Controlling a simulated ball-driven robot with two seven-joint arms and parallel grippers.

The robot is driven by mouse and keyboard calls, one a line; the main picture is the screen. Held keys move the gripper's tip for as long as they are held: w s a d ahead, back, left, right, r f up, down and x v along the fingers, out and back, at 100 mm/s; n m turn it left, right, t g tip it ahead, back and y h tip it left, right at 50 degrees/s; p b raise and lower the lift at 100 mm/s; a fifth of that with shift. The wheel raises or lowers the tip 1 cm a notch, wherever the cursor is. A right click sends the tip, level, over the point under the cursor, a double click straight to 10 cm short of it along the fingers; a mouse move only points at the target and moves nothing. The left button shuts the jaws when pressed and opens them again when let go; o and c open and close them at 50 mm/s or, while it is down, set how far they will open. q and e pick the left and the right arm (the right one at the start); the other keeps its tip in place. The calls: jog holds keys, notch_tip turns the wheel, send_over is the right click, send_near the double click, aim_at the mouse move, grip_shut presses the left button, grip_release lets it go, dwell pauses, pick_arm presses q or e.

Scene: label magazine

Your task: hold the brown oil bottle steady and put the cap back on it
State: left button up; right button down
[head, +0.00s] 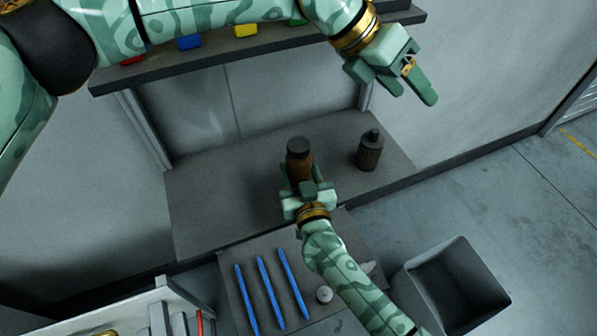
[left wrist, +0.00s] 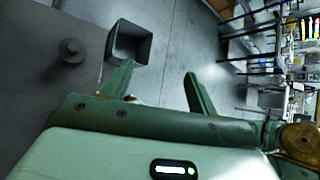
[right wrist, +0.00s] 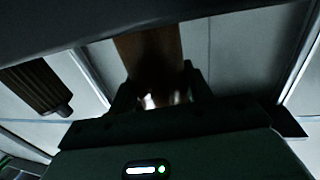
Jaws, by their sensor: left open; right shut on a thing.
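The brown oil bottle (head: 300,168) stands upright on the grey bench, with a dark round top; I cannot tell whether that top is a cap. It also shows in the right wrist view (right wrist: 150,55). My right gripper (head: 305,190) is shut around the bottle's body from the front. My left gripper (head: 416,92) is open and empty, raised up and to the right of the bottle, apart from it. Its spread fingers show in the left wrist view (left wrist: 158,75) with nothing between them. A small white round piece (head: 324,294) lies on the lower table; I cannot tell whether it is the cap.
A dark ribbed bottle (head: 370,150) stands to the right on the bench (head: 215,200). Several blue sticks (head: 268,290) lie on the lower table (head: 235,262). An open grey bin (head: 425,295) stands at lower right. A shelf (head: 215,60) with coloured blocks runs along the top.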

pick_arm(q)
jog(key=w+d+r+n+t+h, duration=0.2)
jog(key=d+r+n+t+h, duration=0.15)
jog(key=r+n, duration=0.35)
jog(key=w+d+r+n+t+h, duration=0.1)
jog(key=d+r+n+t+h, duration=0.15)
jog(key=r+n+h, duration=0.4)
jog(key=w+a+r+n+t+y, duration=0.35)
jog(key=w+n+t+y, duration=0.35)
jog(key=n, duration=1.2)
jog(key=s+a+f+n+g+y, duration=0.2)
jog(key=a+f+n+g+y, duration=0.1)
jog(key=a+f+n, duration=0.3)
jog(key=s+a+f+n+g+y, duration=0.2)
jog(key=a+f+n+g+y, duration=0.2)
jog(key=f+n, duration=0.6)
jog(key=s+a+f+n+g+y, duration=0.2)
jog(key=a+f+n+g+y, duration=0.2)
jog(key=a+f+n, duration=0.4)
jog(key=shift+a+f+y, duration=0.15)
jog(key=shift+f+y, duration=0.15)
jog(key=shift+y, duration=0.5)
jog(key=shift+s+f+g, duration=0.15)
jog(key=shift+s+g, duration=0.05)
jog(key=shift+g, duration=0.2)
